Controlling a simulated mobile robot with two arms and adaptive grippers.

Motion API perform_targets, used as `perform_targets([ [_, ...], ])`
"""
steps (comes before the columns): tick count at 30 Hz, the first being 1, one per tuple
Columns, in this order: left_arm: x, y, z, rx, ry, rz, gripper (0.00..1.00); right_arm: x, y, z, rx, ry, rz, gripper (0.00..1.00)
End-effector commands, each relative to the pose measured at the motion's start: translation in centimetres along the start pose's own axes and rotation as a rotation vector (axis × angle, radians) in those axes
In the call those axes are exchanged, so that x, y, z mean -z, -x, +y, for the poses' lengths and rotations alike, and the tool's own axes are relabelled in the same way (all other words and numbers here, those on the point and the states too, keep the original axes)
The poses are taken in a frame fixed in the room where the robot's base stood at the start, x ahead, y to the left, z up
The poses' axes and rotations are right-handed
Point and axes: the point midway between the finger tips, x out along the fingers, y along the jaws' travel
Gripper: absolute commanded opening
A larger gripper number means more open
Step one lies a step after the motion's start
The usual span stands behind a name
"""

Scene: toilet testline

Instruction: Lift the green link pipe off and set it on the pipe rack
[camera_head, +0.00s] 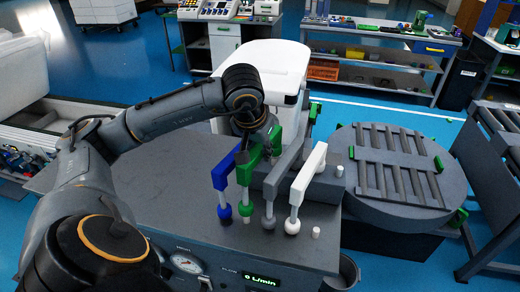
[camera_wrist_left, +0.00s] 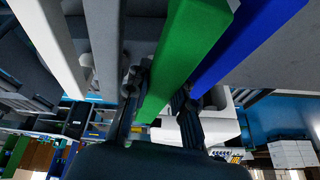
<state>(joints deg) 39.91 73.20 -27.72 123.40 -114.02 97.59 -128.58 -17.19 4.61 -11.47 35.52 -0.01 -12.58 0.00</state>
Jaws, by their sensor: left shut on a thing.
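The green link pipe (camera_head: 243,196) stands upright among a row of pipes on the grey test bench (camera_head: 190,205). Its lower green ball end is close above the bench top; whether it is seated or just clear I cannot tell. My left gripper (camera_head: 256,142) reaches over from behind the row and is shut on the upper part of the green pipe. In the left wrist view the green pipe (camera_wrist_left: 195,45) runs between the two fingers (camera_wrist_left: 160,100). The slatted round grey stand (camera_head: 395,170), with green corner blocks, is to the right; it may be the pipe rack. My right gripper is not in view.
A blue pipe (camera_head: 221,180) stands close left of the green one. A grey pipe (camera_head: 272,190) and a white pipe (camera_head: 302,185) stand close on its right. A white toilet (camera_head: 270,65) is behind. A small white peg (camera_head: 316,233) stands at the bench's right front.

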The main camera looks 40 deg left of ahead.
Motion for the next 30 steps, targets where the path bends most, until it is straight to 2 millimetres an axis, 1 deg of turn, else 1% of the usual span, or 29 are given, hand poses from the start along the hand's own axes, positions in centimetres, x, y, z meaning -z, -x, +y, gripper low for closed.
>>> perform_targets([
  [30, -0.8, -1.9, 0.1, 0.0, 0.0, 0.002, 0.0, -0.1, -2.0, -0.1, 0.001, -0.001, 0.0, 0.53],
])
